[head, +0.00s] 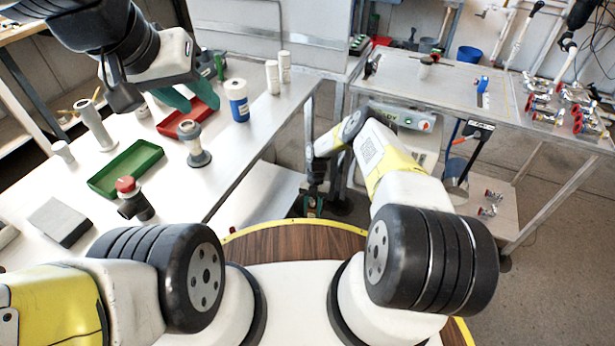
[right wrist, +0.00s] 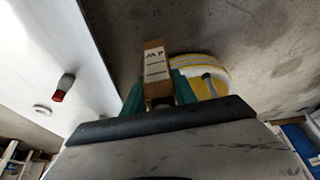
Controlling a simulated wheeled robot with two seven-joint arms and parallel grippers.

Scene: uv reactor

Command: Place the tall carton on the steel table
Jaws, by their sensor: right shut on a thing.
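The tall carton (right wrist: 155,62), brown with a white label marked with dark print, is between the green fingers of my right gripper (right wrist: 158,88) in the right wrist view. In the head view my right gripper (head: 312,205) is low, beyond the round wood-topped base, in the gap between the tables; the carton is mostly hidden there. The grey steel table (head: 410,83) stands at the back right, above and beyond this gripper. My left gripper (head: 185,95) is over the left bench; its green fingers look apart with nothing visible between them.
The pale left bench (head: 225,170) holds a green tray (head: 125,168), a red tray (head: 188,118), a blue-and-white container (head: 237,100) and fittings. The steel table carries a small cup (head: 425,68), a blue item (head: 482,85) and red-handled valves (head: 560,105); its middle has bare room.

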